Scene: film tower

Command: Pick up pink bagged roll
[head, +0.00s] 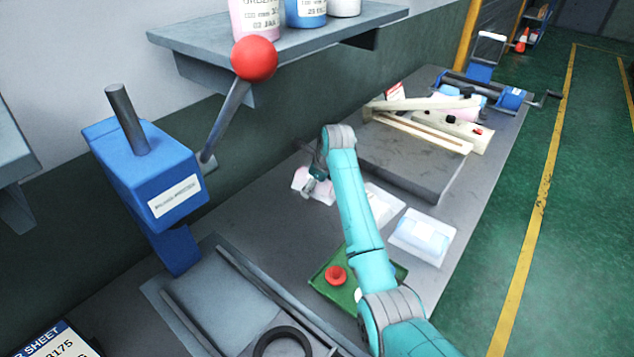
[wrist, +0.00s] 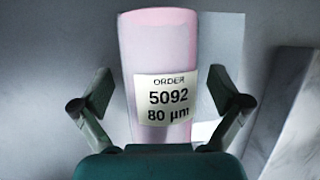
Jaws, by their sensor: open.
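The pink bagged roll (wrist: 162,45) lies on the grey bench and fills the middle of the wrist view. Its white label reads "ORDER 5092 80 µm". In the head view the roll (head: 300,180) is partly hidden by my gripper (head: 314,182). My gripper (wrist: 160,95) is open, with one finger on each side of the roll in the wrist view. Gaps show between the fingers and the roll, and the gripper holds nothing. I cannot tell how far above the roll the fingers are.
A white bagged roll (head: 383,203), partly behind my arm, and a pale blue one (head: 424,238) lie to the right. A dark raised block (head: 410,158) stands beyond. A blue machine (head: 150,180) with a red-knobbed lever (head: 254,60) is at left, below a shelf (head: 200,40).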

